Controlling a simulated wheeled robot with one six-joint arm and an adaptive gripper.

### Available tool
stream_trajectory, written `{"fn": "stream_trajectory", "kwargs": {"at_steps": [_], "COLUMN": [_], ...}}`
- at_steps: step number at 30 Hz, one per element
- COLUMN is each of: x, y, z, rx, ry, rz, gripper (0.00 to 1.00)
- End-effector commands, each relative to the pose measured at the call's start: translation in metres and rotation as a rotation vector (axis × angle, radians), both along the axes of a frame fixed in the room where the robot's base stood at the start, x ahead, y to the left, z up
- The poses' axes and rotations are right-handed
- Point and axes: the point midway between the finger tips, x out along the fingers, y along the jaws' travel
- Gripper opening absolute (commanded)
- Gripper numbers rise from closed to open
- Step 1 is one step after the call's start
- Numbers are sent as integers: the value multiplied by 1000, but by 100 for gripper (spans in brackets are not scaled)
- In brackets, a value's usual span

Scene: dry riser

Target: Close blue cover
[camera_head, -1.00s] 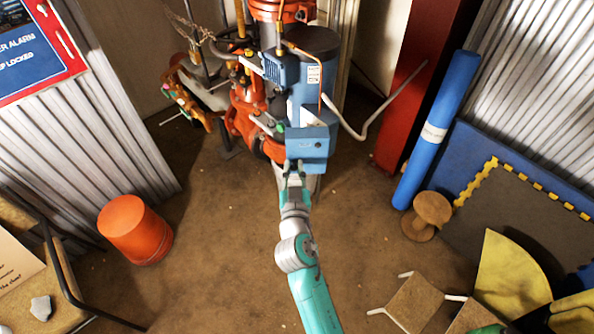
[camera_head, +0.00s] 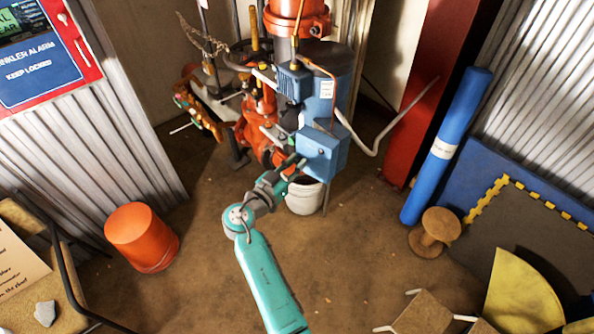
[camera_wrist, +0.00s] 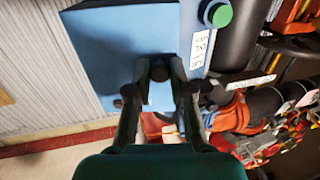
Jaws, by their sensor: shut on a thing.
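The blue cover (camera_head: 318,146) is the front of a small blue box on the riser pipework, in the upper middle of the head view. In the wrist view it is a broad blue panel (camera_wrist: 105,50) filling the upper left. My gripper (camera_head: 294,166) is at the cover's lower left edge in the head view. In the wrist view my fingertips (camera_wrist: 160,72) are close together on a blue part at the panel's edge, shut on the cover. A green button (camera_wrist: 221,15) is just right of the panel. How far the cover stands open is hard to tell.
Red valves and pipes (camera_head: 255,125) crowd the left of the box. A white bucket (camera_head: 304,197) stands below it. A blue roll (camera_head: 441,150) leans at the right, beside a wooden spool (camera_head: 435,232). An orange bucket (camera_head: 140,238) stands left. The middle floor is clear.

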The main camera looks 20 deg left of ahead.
Motion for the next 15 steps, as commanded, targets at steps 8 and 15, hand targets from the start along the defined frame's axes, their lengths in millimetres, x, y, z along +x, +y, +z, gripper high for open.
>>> {"fn": "stream_trajectory", "kwargs": {"at_steps": [8,15], "x": [17,25], "y": [5,6], "z": [-2,-3], "rx": [-2,-2], "ry": [5,6], "rz": [-146,-217], "gripper": [0,0]}}
